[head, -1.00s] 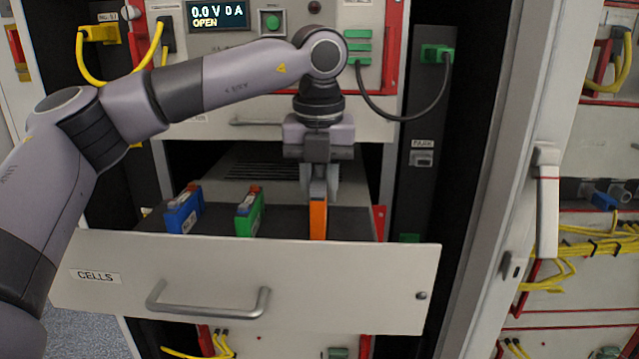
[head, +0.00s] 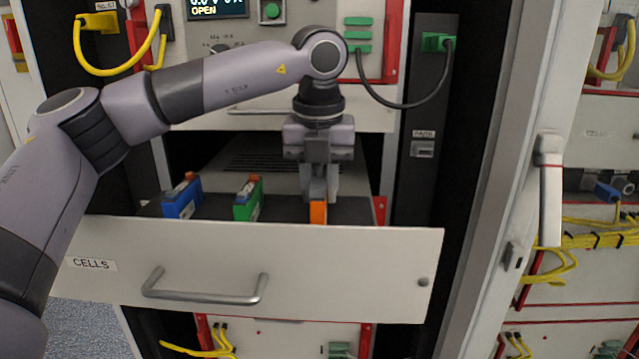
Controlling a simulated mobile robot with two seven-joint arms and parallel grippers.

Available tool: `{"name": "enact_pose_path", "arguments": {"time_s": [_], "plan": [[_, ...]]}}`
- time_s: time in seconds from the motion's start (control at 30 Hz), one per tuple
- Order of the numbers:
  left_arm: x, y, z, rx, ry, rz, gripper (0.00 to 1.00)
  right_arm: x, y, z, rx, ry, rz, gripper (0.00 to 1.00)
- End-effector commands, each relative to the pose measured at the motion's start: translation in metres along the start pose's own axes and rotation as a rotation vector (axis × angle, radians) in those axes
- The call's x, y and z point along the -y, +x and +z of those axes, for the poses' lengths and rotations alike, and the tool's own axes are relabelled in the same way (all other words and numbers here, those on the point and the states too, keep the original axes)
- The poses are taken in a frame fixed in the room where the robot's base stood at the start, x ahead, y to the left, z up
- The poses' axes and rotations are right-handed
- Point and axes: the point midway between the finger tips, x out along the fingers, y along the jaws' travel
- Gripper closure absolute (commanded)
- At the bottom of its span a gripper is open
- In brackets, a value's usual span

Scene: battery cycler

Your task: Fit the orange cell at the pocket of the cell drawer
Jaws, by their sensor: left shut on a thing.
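The cell drawer (head: 340,270) is pulled out, with a white front labelled CELLS and a metal handle. The orange cell (head: 318,212) is at the right part of the drawer, its lower part hidden behind the drawer front. My left gripper (head: 318,192) points down from above and is shut on the orange cell's top. I cannot tell whether the cell's base is inside the pocket. A blue cell (head: 181,198) and a green cell (head: 248,200) stand to its left in the drawer. My right gripper is not in view.
Above the drawer is a panel with a display reading OPEN (head: 216,8) and a green button (head: 271,10). A black cable (head: 400,104) hangs at the right. A cabinet door with a handle (head: 549,190) stands further right.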

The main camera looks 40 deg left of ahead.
Motion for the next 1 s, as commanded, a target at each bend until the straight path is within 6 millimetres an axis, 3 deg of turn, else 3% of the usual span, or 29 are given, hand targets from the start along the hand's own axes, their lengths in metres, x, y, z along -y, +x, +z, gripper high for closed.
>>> {"name": "enact_pose_path", "arguments": {"time_s": [0.87,0.9,1.0], "plan": [[0.0001,0.0074,-0.0008,0.002,0.0,-0.002,1.0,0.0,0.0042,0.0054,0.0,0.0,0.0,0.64],[0.0001,0.0074,-0.0008,0.001,0.0,-0.002,0.69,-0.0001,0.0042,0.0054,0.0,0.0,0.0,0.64],[0.0001,0.0075,-0.0009,0.001,0.0,-0.002,0.42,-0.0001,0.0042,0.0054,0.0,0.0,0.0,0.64]]}}
